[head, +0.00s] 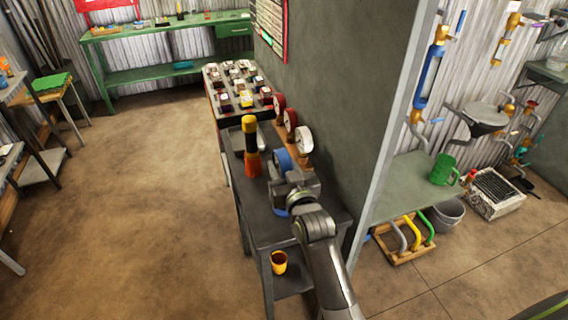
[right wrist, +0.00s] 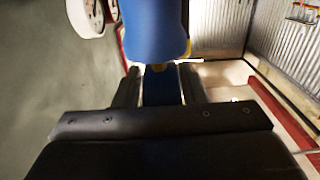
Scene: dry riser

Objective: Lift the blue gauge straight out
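The blue gauge (head: 282,160) is at the near end of a row of gauges on the dark bench against the wall, seen with its blue casing towards me. In the right wrist view its blue body (right wrist: 155,30) fills the top centre, with a brass-coloured fitting below it. My right gripper (head: 290,184) is right at the gauge, on its near side. In the right wrist view the two dark fingers (right wrist: 160,88) stand on either side of a blue part under the fitting. Whether they press on it is unclear. My left gripper is out of view.
Red and white gauges (head: 304,140) stand close beside it on a wooden rack. A black, yellow and orange tool (head: 251,145) stands left of it. A tray of small items (head: 238,88) lies behind. The wall (head: 350,90) closes the right side; open floor lies left.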

